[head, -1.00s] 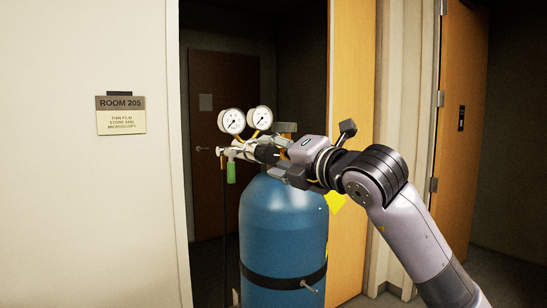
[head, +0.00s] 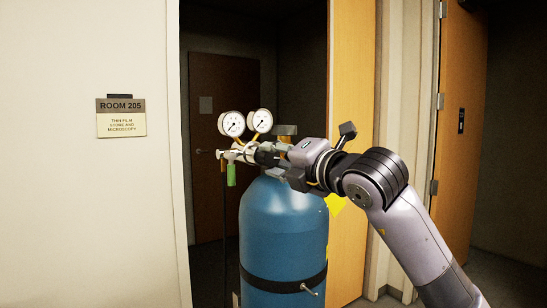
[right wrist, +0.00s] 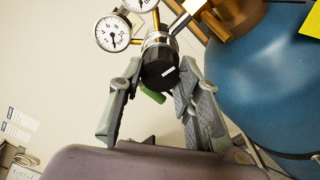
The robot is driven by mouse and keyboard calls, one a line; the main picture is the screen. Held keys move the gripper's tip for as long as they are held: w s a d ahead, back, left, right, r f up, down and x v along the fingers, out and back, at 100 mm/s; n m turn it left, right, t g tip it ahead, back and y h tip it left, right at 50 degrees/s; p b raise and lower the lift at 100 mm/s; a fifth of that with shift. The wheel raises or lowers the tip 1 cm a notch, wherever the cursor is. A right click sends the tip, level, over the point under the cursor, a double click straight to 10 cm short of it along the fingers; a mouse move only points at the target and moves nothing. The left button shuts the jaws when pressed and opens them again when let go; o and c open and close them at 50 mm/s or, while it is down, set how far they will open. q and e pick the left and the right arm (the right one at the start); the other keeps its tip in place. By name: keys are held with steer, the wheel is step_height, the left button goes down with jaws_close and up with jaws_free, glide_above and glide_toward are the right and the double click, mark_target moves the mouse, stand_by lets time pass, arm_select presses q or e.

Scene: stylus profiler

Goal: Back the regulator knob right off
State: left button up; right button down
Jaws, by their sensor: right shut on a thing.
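The black regulator knob (head: 264,157) sits at the front of the silver regulator body, below two round white dial gauges (head: 246,122). In the right wrist view the knob (right wrist: 160,68) shows a white mark on its face. My right gripper (head: 279,164) reaches in from the right. In the right wrist view its two grey fingers (right wrist: 159,80) stand on either side of the knob and are shut on it. The fingers partly hide the knob in the head view. My left gripper is not in view.
The blue gas cylinder (head: 283,225) stands in the doorway below the regulator, held by a dark strap. A green part (head: 231,175) hangs under the regulator. An orange-brown door edge (head: 350,80) is close to my right arm. A wall with a room sign (head: 121,117) is at left.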

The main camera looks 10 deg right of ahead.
steer(key=n, duration=1.9)
steer(key=shift+n, duration=0.4)
steer(key=c, duration=1.2)
jaws_free()
